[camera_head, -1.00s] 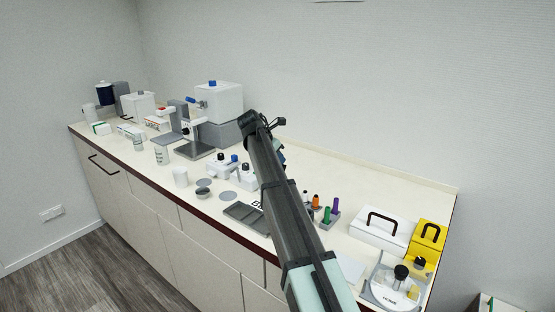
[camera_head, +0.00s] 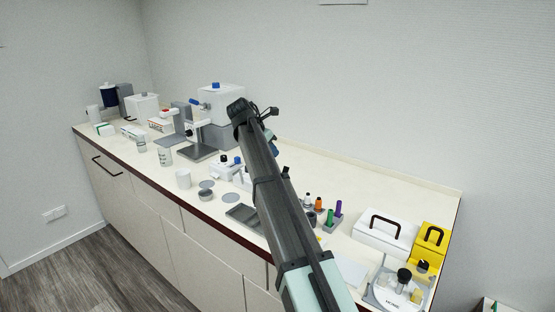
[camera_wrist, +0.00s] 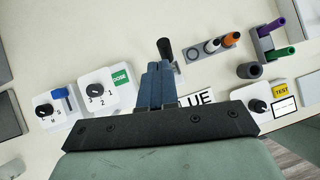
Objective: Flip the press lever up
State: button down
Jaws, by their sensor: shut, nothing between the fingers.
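A lever with a black handle (camera_wrist: 165,50) rises from a small grey base (camera_wrist: 178,72) in the wrist view, just beyond my fingertips. I cannot tell for sure that this is the press lever. My gripper (camera_wrist: 156,66) is shut and empty, its blue fingers pointing at the lever's foot; whether they touch it is unclear.
White dial boxes (camera_wrist: 97,91) stand left of my fingers, one beside a green DOSE label (camera_wrist: 121,75). A rack with orange and white pegs (camera_wrist: 215,45) and green and purple pegs (camera_wrist: 275,52) lie right. A partly covered sign (camera_wrist: 197,97) is close to the gripper.

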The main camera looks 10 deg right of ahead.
notch_tip(320, 180, up, 6)
jog(key=a, duration=0.2)
jog(key=shift+s+r, duration=0.2)
jog(key=shift+s, duration=0.05)
